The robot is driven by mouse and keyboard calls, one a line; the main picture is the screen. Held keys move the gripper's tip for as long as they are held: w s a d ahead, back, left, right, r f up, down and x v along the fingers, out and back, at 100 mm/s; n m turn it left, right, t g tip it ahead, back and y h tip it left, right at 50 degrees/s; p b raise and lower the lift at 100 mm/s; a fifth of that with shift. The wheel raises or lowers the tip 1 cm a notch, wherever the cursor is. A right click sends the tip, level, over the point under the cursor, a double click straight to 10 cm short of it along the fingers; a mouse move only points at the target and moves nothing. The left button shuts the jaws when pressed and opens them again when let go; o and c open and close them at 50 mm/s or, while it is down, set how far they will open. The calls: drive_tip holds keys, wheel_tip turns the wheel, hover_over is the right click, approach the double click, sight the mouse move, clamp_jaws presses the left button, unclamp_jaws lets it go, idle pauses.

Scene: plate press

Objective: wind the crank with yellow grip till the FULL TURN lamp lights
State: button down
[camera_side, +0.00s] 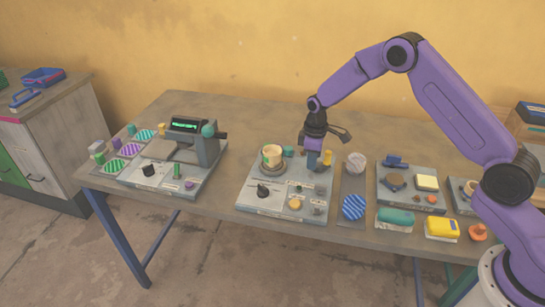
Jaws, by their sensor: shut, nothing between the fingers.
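A small upright yellow grip (327,158) stands at the back right of the middle grey panel (258,203); it looks like the crank's grip, but the crank arm under it is too small to make out. My gripper (312,166) points down over this panel, just left of the yellow grip. Its fingers are shut and empty. Whether they touch the grip I cannot tell. My gripper hides part of the panel behind it. The panel also carries a tan cup-like piece (272,156), a black knob (263,191) and a yellowish dome (295,204). No lamp can be made out as the FULL TURN lamp.
A press-like device with a green display (184,125) stands on the left panel. Right of the middle panel lie a striped blue disc (354,207), a crumpled grey ball (356,163), a teal block (396,217) and a yellow block (442,227). The table's back middle is clear.

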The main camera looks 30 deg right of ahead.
drive_tip(key=shift+s+a, duration=0.1)
drive_tip(key=shift+s, duration=0.05)
drive_tip(key=shift+s+a+f, duration=0.2)
drive_tip(key=shift+s+a, duration=0.05)
drive_tip(key=shift+s, duration=0.15)
drive_tip(key=c, duration=1.9)
unclamp_jaws()
drive_tip(key=o, duration=0.9)
drive_tip(key=shift+c, duration=0.2)
drive_tip(key=shift+d, duration=0.1)
drive_tip(key=shift+w+r, duration=0.1)
drive_tip(key=shift+d+r, duration=0.1)
drive_tip(key=shift+r, duration=0.45)
wheel_tip(320, 180, up, 7)
drive_tip(key=shift+a+f, duration=0.15)
drive_tip(key=shift+a, duration=0.05)
